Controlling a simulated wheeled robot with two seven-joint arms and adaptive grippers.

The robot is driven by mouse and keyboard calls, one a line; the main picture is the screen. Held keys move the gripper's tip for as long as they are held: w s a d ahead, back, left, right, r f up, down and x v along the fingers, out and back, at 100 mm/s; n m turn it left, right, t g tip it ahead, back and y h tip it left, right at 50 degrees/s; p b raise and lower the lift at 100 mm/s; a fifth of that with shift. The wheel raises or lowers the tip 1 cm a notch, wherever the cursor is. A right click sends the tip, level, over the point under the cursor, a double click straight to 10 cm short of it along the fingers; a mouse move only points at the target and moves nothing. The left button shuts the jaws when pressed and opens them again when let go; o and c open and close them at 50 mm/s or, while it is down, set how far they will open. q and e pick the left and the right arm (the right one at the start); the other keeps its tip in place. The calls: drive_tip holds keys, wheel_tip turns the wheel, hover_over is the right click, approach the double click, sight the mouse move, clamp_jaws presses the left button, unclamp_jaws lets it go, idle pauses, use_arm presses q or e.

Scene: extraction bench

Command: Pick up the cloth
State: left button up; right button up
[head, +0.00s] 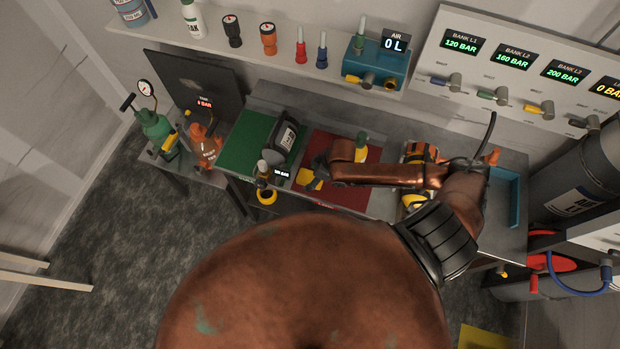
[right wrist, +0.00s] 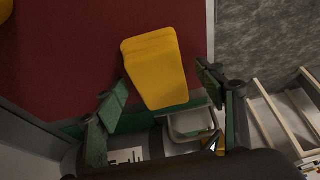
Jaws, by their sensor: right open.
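A yellow folded cloth (right wrist: 155,60) lies on the red mat (right wrist: 65,50), near the mat's edge, in the right wrist view. In the head view the yellow cloth (head: 308,179) shows only partly, beside my right gripper (head: 318,172). In the right wrist view my right gripper (right wrist: 161,80) is open, with one green-padded finger on each side of the cloth. Clear gaps show between the fingers and the cloth. The height of the fingers above it is hard to tell. My left gripper is not in view.
A green mat (head: 248,140) with a dark device (head: 286,135) lies left of the red mat. A blue tray (head: 512,198) is at the right. A shelf and gauge panel (head: 530,75) line the back.

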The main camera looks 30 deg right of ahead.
sight(311, 177)
drive_tip(key=shift+f, duration=0.15)
drive_tip(key=c, duration=1.4)
drive_tip(key=shift+r, duration=0.2)
wheel_tip(311, 177, up, 18)
drive_tip(key=shift+r, duration=0.1)
